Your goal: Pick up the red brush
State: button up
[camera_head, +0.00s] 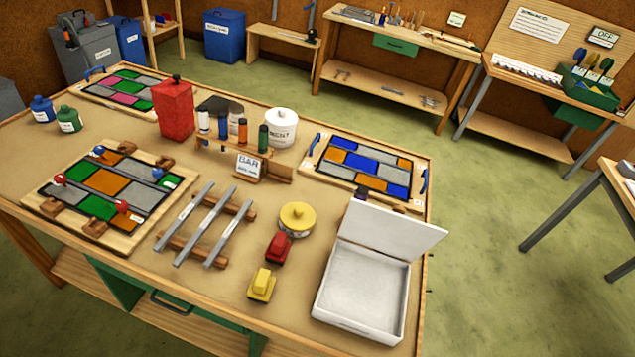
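The red brush (279,248) appears to be the small red block-shaped item lying on the workbench, right of the middle. A similar yellow block-shaped item (262,285) lies just in front of it, to the left. A round yellow-topped tin (297,217) stands just behind the red brush. An open white box (362,287) with its lid raised is to the right, with a strip of bare bench between. My gripper is not in view. Nothing covers the red brush from this side.
Metal bars on a wooden rack (208,226) lie left of the brush. Behind stand a bottle rack (232,146), a white pot (281,128) and a red can (175,110). Leaded panels (108,188) lie on the workbench (330,215). Green floor (500,190) is open to the right.

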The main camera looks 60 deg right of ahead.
aim_at(276, 251)
jog(key=z, duration=0.2)
jog(key=i, duration=1)
jog(key=u, duration=0.1)
